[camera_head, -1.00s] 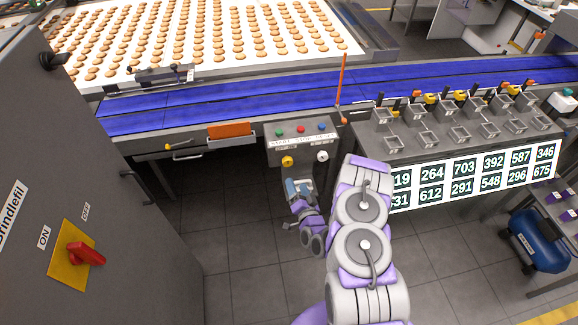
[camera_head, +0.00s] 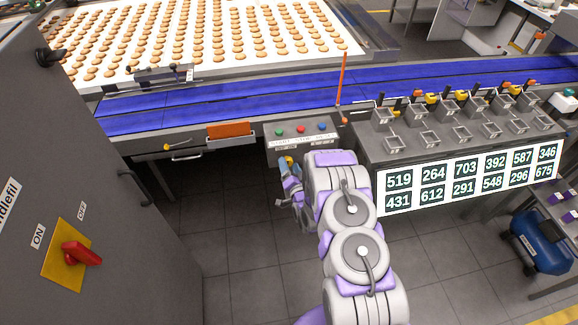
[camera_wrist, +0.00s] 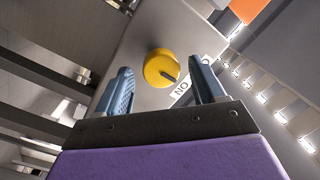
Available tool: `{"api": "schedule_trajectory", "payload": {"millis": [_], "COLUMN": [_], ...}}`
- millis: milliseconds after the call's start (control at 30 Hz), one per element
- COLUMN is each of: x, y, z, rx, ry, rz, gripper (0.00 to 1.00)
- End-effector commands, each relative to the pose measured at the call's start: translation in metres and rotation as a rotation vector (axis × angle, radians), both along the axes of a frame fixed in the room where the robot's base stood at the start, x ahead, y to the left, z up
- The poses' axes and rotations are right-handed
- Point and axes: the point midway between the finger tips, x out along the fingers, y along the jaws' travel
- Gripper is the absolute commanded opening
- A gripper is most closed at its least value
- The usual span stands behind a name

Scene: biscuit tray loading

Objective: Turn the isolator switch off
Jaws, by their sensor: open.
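The red isolator switch handle (camera_head: 82,254) sits on a yellow plate (camera_head: 62,268) on the grey cabinet at left. Its grip points to the lower right; ON and OFF labels are above the plate. My gripper (camera_head: 286,170) is far to its right, at the front of the grey control box (camera_head: 280,147). In the wrist view, my gripper (camera_wrist: 160,72) is open, its two blue fingers apart. A round yellow knob (camera_wrist: 160,66) on the box shows between the fingertips, beside a label. I cannot tell whether the fingers touch it.
The control box top has green, red and blue buttons (camera_head: 301,130). A blue conveyor (camera_head: 250,92) runs behind it. Metal bins stand over a number board (camera_head: 400,202) to the right. The cabinet's black door handle (camera_head: 133,187) juts out. The floor between cabinet and arm is clear.

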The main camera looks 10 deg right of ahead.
Motion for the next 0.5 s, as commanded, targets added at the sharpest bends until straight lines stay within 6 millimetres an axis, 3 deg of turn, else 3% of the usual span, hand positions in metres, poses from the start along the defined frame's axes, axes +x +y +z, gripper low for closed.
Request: {"api": "schedule_trajectory", "payload": {"millis": [133,433,500], "x": [0.0096,0.0110,0.0109], "y": [0.0008,0.0012,0.0012], "z": [0.0008,0.0006,0.0006], "rx": [-0.001,-0.001,-0.001], "ry": [-0.003,0.000,-0.001], "rz": [0.000,0.000,0.001], "gripper": [0.69,0.69,0.63]}}
